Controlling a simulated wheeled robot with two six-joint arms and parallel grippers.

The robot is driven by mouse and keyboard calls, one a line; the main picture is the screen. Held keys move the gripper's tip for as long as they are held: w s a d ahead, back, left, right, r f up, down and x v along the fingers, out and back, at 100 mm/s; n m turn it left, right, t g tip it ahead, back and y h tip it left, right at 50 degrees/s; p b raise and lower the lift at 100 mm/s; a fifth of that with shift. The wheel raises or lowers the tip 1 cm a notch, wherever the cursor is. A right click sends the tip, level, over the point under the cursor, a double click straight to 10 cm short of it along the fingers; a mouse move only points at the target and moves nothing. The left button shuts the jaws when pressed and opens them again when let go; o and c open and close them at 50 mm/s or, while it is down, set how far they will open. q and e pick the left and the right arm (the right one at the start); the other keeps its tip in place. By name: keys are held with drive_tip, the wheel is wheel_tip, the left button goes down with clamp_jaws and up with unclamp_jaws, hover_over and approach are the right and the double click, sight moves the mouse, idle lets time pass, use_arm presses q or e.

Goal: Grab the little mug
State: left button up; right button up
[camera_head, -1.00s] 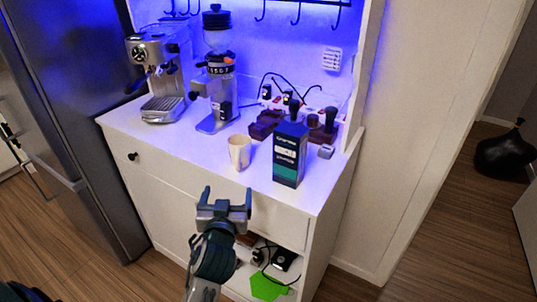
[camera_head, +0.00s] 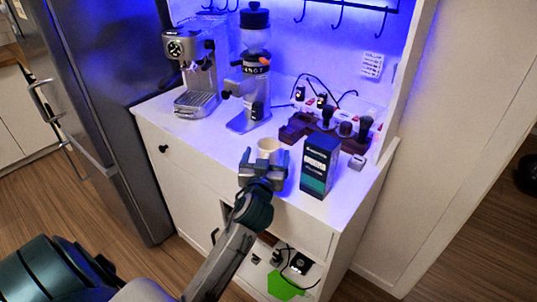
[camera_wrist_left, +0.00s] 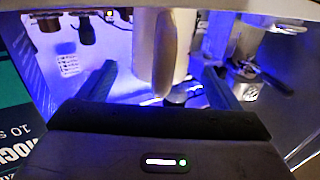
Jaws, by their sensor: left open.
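The little mug (camera_head: 268,147), pale cream, stands upright near the front edge of the white counter. My left gripper (camera_head: 264,160) is open, just in front of the mug, and hides its lower part in the head view. In the left wrist view the mug (camera_wrist_left: 172,45) shows between the two spread fingers of my left gripper (camera_wrist_left: 162,88), with its handle toward the camera. I cannot tell whether either finger touches it. My right gripper is not in view.
A dark box with a teal base (camera_head: 319,166) stands close to the right of the mug. A coffee grinder (camera_head: 253,75) and an espresso machine (camera_head: 195,70) stand behind left. Portafilters and a dark wooden stand (camera_head: 300,128) are behind right. The counter's front left is clear.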

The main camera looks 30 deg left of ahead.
use_arm(q)
drive_tip(key=shift+x, duration=1.1)
drive_tip(key=c, duration=1.1)
drive_tip(key=shift+c, duration=0.5)
